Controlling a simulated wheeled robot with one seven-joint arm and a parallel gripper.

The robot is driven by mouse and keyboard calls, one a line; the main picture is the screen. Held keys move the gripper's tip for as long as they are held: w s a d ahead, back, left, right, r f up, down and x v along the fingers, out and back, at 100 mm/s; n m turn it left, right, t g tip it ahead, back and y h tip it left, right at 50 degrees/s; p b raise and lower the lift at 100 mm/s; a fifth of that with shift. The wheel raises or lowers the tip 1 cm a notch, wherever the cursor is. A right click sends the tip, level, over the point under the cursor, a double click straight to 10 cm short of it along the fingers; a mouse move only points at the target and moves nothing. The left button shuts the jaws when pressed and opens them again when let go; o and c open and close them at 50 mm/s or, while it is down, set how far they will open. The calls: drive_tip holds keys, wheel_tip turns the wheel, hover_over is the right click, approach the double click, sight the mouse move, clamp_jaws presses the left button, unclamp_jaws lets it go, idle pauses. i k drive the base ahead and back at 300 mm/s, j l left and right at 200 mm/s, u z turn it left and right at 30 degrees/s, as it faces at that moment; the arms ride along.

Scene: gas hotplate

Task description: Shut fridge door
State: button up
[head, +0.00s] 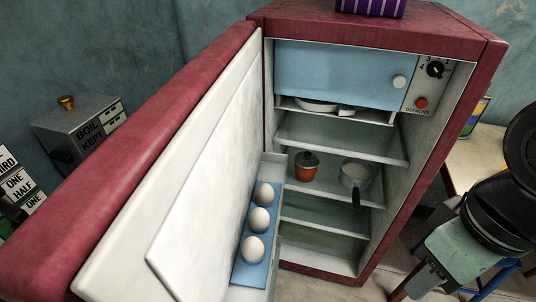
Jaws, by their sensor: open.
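The fridge (444,160) has a dark red casing and stands upright in the middle right of the head view. Its fridge door (165,130) is wide open, swung toward me and to the left, with its white inner side showing. The door joins the body along the left side of the opening. A blue rack on the door holds three white eggs (260,219). My gripper (465,275) is at the lower right, open and empty, to the right of the fridge and apart from the door. Part of it is hard to make out.
Inside are a red-orange pot (305,170), a white saucepan (354,178) with a dark handle, and a blue freezer flap (335,75). A purple striped object (372,6) sits on top. A grey box (82,132) stands behind the door. A table (478,158) is at right.

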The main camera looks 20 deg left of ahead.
sight(160, 210)
drive_tip(key=k+j+u, duration=0.3)
drive_tip(key=k+j, duration=0.25)
drive_tip(key=k+j+u, duration=0.1)
drive_tip(key=j, duration=0.25)
drive_tip(key=j+u, duration=0.1)
drive_tip(key=j, duration=0.3)
drive_tip(key=k+j+u, duration=0.1)
drive_tip(key=k+j, duration=0.05)
drive_tip(key=k, duration=0.1)
